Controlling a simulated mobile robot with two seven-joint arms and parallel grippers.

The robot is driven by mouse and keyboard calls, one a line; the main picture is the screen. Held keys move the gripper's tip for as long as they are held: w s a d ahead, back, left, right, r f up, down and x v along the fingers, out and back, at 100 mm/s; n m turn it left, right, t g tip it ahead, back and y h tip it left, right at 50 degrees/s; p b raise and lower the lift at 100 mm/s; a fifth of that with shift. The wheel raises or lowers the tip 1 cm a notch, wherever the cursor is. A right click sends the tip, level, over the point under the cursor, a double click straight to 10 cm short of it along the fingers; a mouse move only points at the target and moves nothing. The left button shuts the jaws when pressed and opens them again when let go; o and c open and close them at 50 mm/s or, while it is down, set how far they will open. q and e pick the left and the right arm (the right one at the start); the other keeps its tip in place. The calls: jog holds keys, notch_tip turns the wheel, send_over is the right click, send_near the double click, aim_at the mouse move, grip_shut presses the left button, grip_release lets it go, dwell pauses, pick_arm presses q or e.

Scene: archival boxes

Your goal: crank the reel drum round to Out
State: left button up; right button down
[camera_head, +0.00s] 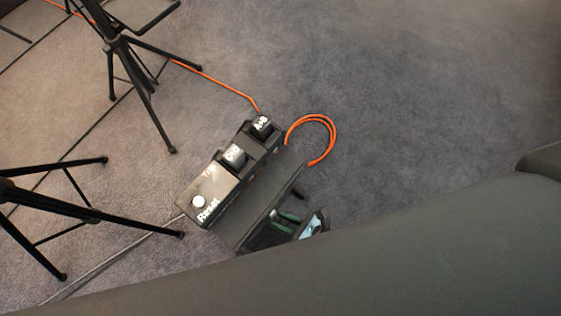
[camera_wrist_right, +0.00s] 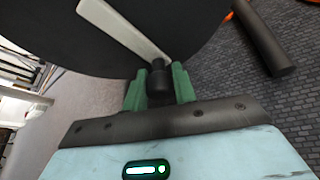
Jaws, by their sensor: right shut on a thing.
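The reel drum shows in the right wrist view as a large black disc (camera_wrist_right: 130,30) with a pale pointer-like strip (camera_wrist_right: 122,28) across its face. A short black crank knob (camera_wrist_right: 158,84) stands at its lower edge. My right gripper (camera_wrist_right: 160,90) has its green fingers shut on the knob, one on each side. In the head view my right gripper (camera_head: 288,221) is low beside the dark side of a box unit (camera_head: 208,192); the drum face cannot be made out there. No Out mark is readable. My left gripper is not in view.
The unit's top carries a white button (camera_head: 198,201) labelled Reset and two dark raised blocks with white labels. An orange cable (camera_head: 318,120) loops on the carpet behind it. Black tripod stands (camera_head: 125,55) are at left. A dark cylinder (camera_wrist_right: 262,38) is right of the drum.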

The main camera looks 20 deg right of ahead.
jog(key=shift+w+d+r+n+t+h, duration=0.2)
jog(key=shift+w+d+n+h, duration=0.25)
jog(key=shift+n, duration=0.2)
jog(key=shift+w+d+r+n+t+h, duration=0.1)
jog(key=shift+w+d+n+t+h, duration=0.1)
jog(key=shift+w+d+n+h, duration=0.3)
jog(key=shift+s+d, duration=0.1)
jog(key=shift+s, duration=0.1)
jog(key=c, duration=1.1)
grip_release()
jog(key=shift+c, duration=0.2)
jog(key=p+v, duration=0.3)
jog(key=v, duration=0.4)
jog(key=shift+s+d, duration=0.25)
jog(key=shift+s, duration=0.05)
jog(key=shift+r, duration=0.15)
